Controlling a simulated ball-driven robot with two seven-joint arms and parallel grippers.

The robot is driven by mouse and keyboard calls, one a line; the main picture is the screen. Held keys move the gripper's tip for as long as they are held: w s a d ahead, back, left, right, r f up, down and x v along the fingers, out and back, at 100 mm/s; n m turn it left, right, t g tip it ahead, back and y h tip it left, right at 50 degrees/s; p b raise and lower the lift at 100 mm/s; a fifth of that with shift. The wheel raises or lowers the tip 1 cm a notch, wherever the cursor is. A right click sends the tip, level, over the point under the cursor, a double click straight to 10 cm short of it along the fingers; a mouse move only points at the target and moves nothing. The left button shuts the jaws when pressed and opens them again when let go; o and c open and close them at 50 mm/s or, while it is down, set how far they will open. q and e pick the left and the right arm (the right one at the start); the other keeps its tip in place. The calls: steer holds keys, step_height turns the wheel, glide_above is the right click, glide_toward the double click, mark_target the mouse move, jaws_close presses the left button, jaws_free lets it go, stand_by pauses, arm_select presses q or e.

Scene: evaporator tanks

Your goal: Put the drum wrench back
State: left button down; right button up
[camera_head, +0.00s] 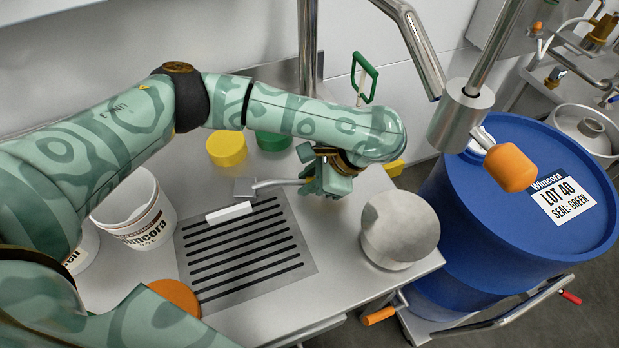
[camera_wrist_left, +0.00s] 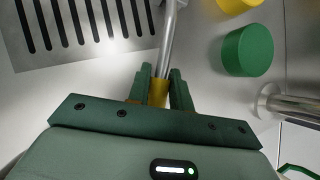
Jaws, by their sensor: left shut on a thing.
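The drum wrench (camera_head: 272,184) has a grey metal head, a thin shaft and a yellow grip. My left gripper (camera_head: 318,181) is shut on it above the steel bench, close to the slotted drain plate. In the left wrist view the fingers (camera_wrist_left: 158,95) close around the yellow grip, and the metal shaft (camera_wrist_left: 170,40) runs away from them towards the top. A yellow end (camera_head: 395,167) shows on the far side of the gripper. The wrench head hangs near the plate's upper edge; I cannot tell whether it touches. My right gripper is out of view.
On the bench (camera_head: 340,285) are a slotted plate (camera_head: 305,270), white block (camera_head: 229,212), yellow cap (camera_head: 227,148), green cap (camera_head: 272,141), orange disc (camera_head: 175,296), white bucket (camera_head: 150,225) and steel dome (camera_head: 400,235). A blue drum (camera_head: 500,175) stands right, beneath an orange-handled pipe (camera_head: 510,168).

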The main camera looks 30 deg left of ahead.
arm_select(q)
steer(key=c, duration=1.3)
jaws_free()
steer(key=shift+o, duration=0.2)
steer(key=p+v, duration=0.4)
steer(key=v, duration=0.2)
steer(key=shift+r, duration=0.45)
steer(key=shift+d+r, duration=0.25)
steer(key=shift+d, duration=0.25)
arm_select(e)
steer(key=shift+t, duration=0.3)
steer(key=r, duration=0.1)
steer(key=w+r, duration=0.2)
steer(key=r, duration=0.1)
arm_select(q)
steer(key=shift+w+a+p, duration=0.1)
steer(key=shift+w+p, duration=0.05)
steer(key=shift+p, duration=0.15)
